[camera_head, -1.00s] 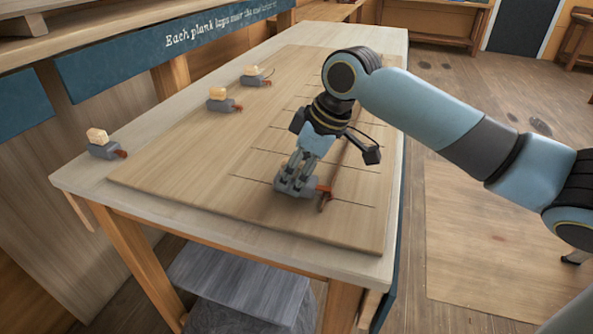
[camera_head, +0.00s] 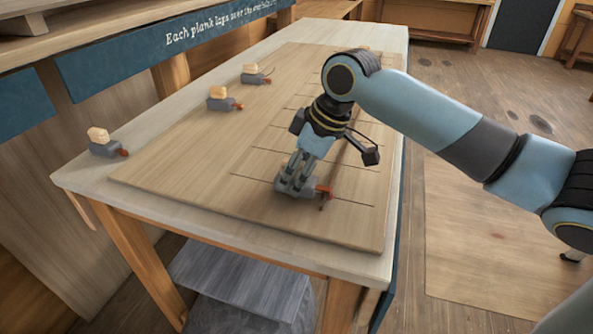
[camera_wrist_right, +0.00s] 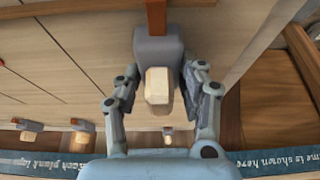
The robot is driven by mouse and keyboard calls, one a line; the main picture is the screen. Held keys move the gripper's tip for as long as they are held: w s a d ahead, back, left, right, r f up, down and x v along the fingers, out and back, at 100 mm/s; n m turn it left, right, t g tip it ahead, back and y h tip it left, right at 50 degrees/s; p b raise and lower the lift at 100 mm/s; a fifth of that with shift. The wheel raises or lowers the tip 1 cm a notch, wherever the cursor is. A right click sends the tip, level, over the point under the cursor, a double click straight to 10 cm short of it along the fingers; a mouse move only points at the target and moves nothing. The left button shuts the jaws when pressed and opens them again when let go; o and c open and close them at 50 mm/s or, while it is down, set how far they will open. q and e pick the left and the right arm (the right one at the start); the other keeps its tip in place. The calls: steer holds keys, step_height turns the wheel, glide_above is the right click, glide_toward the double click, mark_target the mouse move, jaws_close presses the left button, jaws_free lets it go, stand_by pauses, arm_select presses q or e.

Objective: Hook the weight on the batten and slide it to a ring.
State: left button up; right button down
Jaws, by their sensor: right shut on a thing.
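My right gripper (camera_head: 296,186) is shut on a grey weight (camera_head: 302,191) low over the near end of the board. The weight's red-brown nose (camera_head: 323,192) points right, at the near end of a thin brown strip (camera_head: 340,163) that looks like the batten. I cannot tell whether the nose is hooked on it. In the right wrist view, the weight (camera_wrist_right: 159,46) with its pale wooden knob (camera_wrist_right: 157,84) sits between the fingers of the right gripper (camera_wrist_right: 165,90). No ring is clear. My left gripper is out of view.
Three more weights with pale knobs, at the near left (camera_head: 103,146), farther back (camera_head: 220,101) and farthest (camera_head: 253,77), stand along the left side. The board (camera_head: 190,165) carries dark cross lines and is bare between. The table edge (camera_head: 230,257) is close in front.

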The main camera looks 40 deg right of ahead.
steer(key=c, duration=0.7)
jaws_free()
steer(key=shift+v, duration=6)
steer(key=shift+r, duration=0.1)
step_height(320, 180, up, 7)
steer(key=p, duration=0.8)
glide_above(317, 186)
steer(key=shift+s, duration=0.25)
